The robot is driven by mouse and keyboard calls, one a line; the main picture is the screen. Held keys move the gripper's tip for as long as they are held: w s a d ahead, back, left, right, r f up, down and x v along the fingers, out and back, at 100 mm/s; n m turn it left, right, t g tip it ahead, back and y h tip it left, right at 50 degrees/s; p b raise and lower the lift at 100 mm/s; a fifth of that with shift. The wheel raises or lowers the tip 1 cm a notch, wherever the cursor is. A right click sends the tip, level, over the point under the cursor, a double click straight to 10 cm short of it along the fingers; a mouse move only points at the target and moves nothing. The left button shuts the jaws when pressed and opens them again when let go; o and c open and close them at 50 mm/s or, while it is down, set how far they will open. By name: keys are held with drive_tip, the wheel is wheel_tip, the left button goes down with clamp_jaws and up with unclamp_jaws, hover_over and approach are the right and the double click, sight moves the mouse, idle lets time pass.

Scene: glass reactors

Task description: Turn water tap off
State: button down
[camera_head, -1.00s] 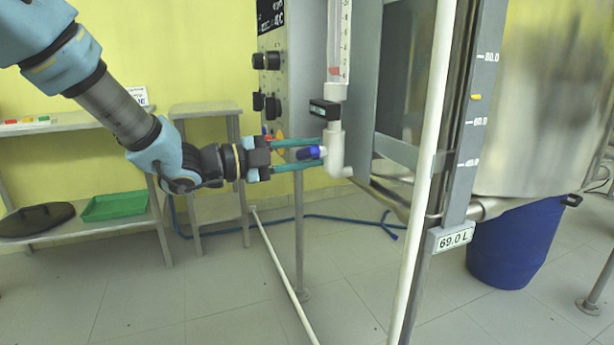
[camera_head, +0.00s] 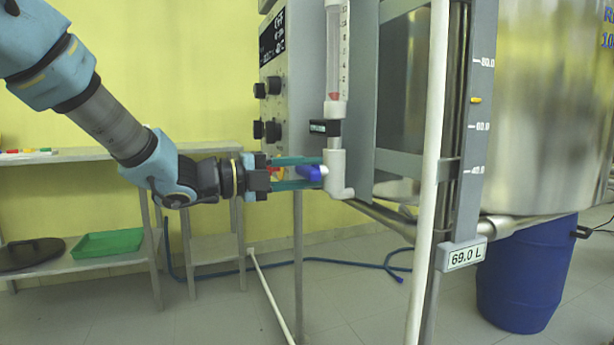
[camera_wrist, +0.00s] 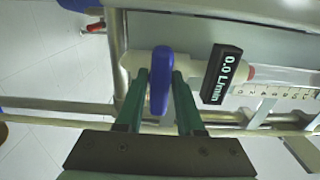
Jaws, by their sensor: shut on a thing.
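The water tap has a blue handle (camera_head: 310,173) on a white pipe fitting (camera_head: 336,176) below a clear flow tube (camera_head: 337,50). My gripper (camera_head: 322,173) is level with the tap, its two green fingers above and below the blue handle in the head view. In the wrist view, the blue handle (camera_wrist: 161,80) stands between the green fingers of my gripper (camera_wrist: 160,78), which is shut on it. A small black display (camera_wrist: 222,74) beside the tap reads 0.0 L/min. The red float (camera_head: 334,97) sits at the bottom of the flow tube.
A panel with black knobs (camera_head: 272,86) stands behind the tap. A white upright pole (camera_head: 432,150) and a level scale marked 69.0 L (camera_head: 466,254) stand to the right, before a steel tank (camera_head: 545,110). A shelf with a green tray (camera_head: 108,243) is at left.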

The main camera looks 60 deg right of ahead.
drive_tip(key=shift+f, duration=0.1)
drive_tip(key=c, duration=0.7)
unclamp_jaws()
drive_tip(key=p+v, duration=0.1)
drive_tip(key=v, duration=1)
